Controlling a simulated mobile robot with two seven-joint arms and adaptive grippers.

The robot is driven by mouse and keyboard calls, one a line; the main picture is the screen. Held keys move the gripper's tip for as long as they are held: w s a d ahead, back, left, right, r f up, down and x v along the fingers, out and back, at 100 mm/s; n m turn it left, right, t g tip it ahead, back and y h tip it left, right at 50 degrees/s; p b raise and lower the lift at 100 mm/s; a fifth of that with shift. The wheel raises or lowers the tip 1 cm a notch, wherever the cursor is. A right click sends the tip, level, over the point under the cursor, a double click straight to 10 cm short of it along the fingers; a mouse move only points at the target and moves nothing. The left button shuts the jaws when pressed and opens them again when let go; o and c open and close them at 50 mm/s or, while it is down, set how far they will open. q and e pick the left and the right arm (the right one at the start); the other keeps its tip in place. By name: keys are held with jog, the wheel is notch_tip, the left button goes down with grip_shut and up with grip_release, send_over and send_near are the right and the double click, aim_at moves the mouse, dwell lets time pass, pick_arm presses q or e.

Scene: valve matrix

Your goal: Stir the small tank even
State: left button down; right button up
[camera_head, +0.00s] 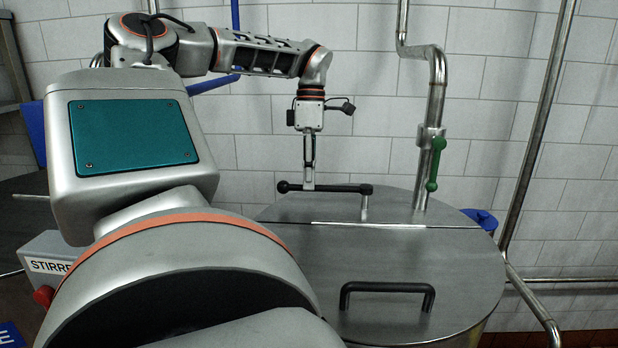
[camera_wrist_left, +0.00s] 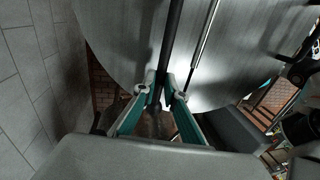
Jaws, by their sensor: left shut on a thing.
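The small tank (camera_head: 400,262) is a round steel vessel with a flat lid, at the right of the head view. A black stirrer crank bar (camera_head: 340,188) with a ball end stands on a short upright shaft (camera_head: 365,207) above the lid's back part. My left gripper (camera_head: 309,187) points down and is shut on the bar near its ball end. In the left wrist view the dark bar (camera_wrist_left: 173,45) runs between the fingertips (camera_wrist_left: 157,90). The tank's contents are hidden under the lid. My right gripper is not in view.
A black lid handle (camera_head: 388,288) sits at the lid's front. A steel pipe with a green valve lever (camera_head: 434,163) rises behind the lid. A thin pipe (camera_head: 537,130) stands at the right. A box marked "STIRRE" (camera_head: 48,266) with a red knob (camera_head: 43,297) is at the left.

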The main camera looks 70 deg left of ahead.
pick_arm(q)
jog(key=c, duration=2.1)
grip_release()
jog(key=shift+w+a+r, duration=0.1)
jog(key=shift+a+r, duration=0.05)
notch_tip(320, 180, up, 12)
jog(key=w+a, duration=0.1)
jog(key=a, duration=0.1)
jog(key=shift+f, duration=0.2)
